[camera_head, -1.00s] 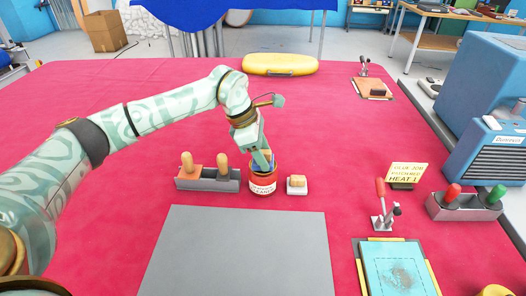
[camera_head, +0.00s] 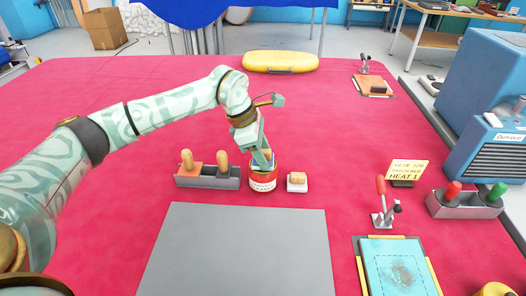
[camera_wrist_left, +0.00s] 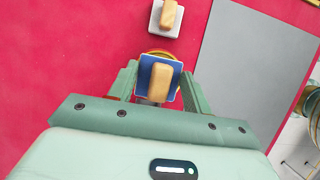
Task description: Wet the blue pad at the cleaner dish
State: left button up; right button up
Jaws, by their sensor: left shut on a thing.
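The cleaner dish (camera_head: 262,184) is a red and white round tin with a dark-lettered label, standing on the red table. My left gripper (camera_head: 264,164) is directly above it, pointing down, shut on the blue pad (camera_head: 258,159). In the left wrist view the blue pad (camera_wrist_left: 146,78) shows as a blue square with a tan wooden handle (camera_wrist_left: 161,83) between the fingers. The dish rim (camera_wrist_left: 160,54) shows around the pad. The pad is at the dish's mouth; whether its underside touches the liquid is hidden. My right gripper is not seen.
A grey holder (camera_head: 222,182) with wooden-handled tools stands left of the dish. A small wooden-handled block on a white base (camera_head: 297,183) is close on its right. A grey mat (camera_head: 240,250) lies in front. A red-handled clamp (camera_head: 382,205) and a teal board (camera_head: 398,265) are at right.

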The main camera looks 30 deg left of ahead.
aim_at(263, 150)
pick_arm(q)
jog(key=shift+r, duration=0.1)
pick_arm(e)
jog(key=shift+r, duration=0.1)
pick_arm(q)
notch_tip(263, 150, up, 7)
jog(key=p, duration=0.5)
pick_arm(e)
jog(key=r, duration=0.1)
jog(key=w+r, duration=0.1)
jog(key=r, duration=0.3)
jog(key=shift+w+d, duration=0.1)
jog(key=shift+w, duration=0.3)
